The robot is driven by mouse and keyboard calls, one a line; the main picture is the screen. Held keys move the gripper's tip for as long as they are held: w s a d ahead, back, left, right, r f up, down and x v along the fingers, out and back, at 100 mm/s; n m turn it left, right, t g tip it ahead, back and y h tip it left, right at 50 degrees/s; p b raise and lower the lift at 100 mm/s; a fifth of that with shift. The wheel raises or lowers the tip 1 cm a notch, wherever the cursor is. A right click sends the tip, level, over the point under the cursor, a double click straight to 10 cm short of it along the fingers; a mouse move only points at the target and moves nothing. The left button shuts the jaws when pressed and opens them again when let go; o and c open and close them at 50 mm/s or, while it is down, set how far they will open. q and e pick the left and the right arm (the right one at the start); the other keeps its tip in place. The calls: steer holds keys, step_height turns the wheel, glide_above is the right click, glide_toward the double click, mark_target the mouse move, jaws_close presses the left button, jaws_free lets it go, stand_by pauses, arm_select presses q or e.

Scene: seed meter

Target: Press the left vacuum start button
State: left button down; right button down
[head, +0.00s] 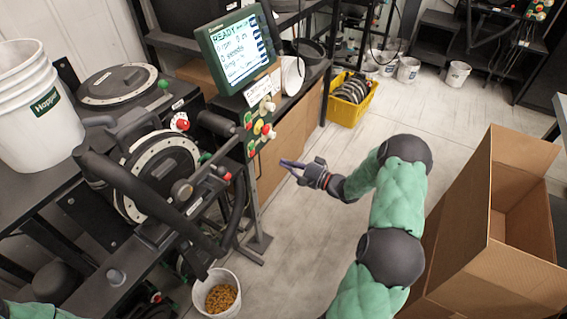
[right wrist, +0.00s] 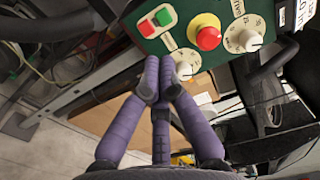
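The green control panel (right wrist: 185,25) fills the top of the right wrist view. No readable label marks the left vacuum start button. In the head view the panel (head: 259,121) stands below the monitor. My right gripper (head: 287,163) is to its lower right, fingers pointing at it. In the wrist view the purple fingers (right wrist: 159,80) are together and empty, their tips below the green and red buttons. Contact cannot be told. My left gripper is out of view.
The monitor (head: 238,50) reads READY. The seed machine (head: 160,170) with black tubes stands left of the panel. A bucket of seed (head: 217,293) sits below. A cardboard box (head: 500,235) is at the right and a yellow crate (head: 351,105) behind. Floor between is clear.

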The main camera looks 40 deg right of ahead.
mark_target(252, 149)
steer(key=b+x, duration=0.3)
steer(key=x, duration=0.8)
steer(key=shift+w, duration=0.3)
steer(key=shift+a, duration=0.1)
